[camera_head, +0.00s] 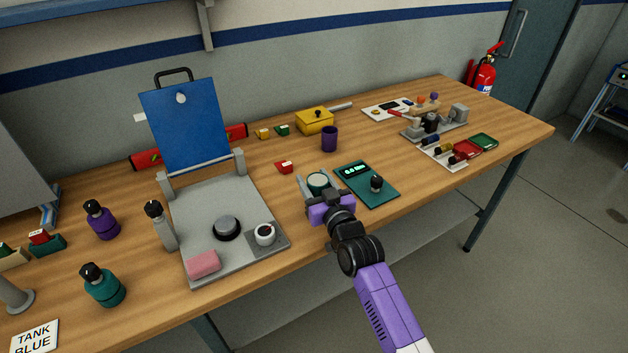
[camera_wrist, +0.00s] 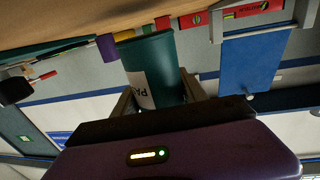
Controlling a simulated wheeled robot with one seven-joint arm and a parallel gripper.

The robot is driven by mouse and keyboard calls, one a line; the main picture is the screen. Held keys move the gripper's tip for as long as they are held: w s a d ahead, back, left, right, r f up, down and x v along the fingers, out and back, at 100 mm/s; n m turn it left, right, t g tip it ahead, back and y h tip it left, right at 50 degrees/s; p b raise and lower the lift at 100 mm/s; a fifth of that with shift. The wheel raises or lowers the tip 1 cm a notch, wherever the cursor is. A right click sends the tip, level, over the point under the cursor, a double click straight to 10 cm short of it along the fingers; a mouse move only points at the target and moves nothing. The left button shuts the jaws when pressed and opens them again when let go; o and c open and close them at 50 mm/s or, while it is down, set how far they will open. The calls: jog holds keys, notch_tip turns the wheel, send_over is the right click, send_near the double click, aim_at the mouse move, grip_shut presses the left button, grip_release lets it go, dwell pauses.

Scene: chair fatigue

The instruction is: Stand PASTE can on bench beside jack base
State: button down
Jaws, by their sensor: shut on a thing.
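The PASTE can (camera_head: 318,181) is a small teal can with a pale top, seen past my fingers at the front of the bench (camera_head: 405,172). In the wrist view the teal can (camera_wrist: 158,62) fills the space between my fingers, and part of its white label reads "PA". My gripper (camera_head: 318,192) is shut on it. I cannot tell whether the can touches the bench. Left of it lies a grey base plate (camera_head: 195,212) with two posts and an upright blue panel (camera_head: 187,125). I cannot tell surely whether this is the jack base.
A green scale-like device (camera_head: 383,192) with a dark knob is close right of the can. Bare wood lies between plate and can.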

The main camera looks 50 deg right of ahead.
jog(key=shift+f, duration=0.25)
jog(key=c, duration=0.6)
grip_release()
jog(key=shift+f, duration=0.2)
jog(key=shift+r+p, duration=0.35)
jog(key=shift+r, duration=0.15)
jog(key=v, duration=0.6)
jog(key=b+v, duration=0.1)
jog(key=v, duration=0.5)
jog(key=shift+s+r+b, duration=0.1)
jog(key=shift+r+b, duration=0.15)
jog(key=shift+b, duration=0.05)
jog(key=s+a+f+n+y, duration=0.15)
jog(key=s+a+f, duration=0.25)
jog(key=s+a, duration=0.4)
jog(key=s+a+r+n+y, duration=0.1)
jog(key=s+a+y, duration=0.1)
jog(key=s+a, duration=0.2)
jog(key=s+a+r+n+g+y, duration=0.1)
jog(key=s+a, duration=0.3)
jog(key=s, duration=0.6)
jog(key=s+a+r+n+y, duration=0.1)
jog(key=s+a+r+y, duration=0.1)
jog(key=s, duration=0.5)
jog(key=shift+a+r+g+y, duration=0.15)
jog(key=shift+a+y, duration=0.1)
jog(key=shift+a, duration=0.4)
jog(key=shift+a+r+g+y, duration=0.1)
jog(key=shift+a+g+y, duration=0.1)
jog(key=shift+a, duration=0.45)
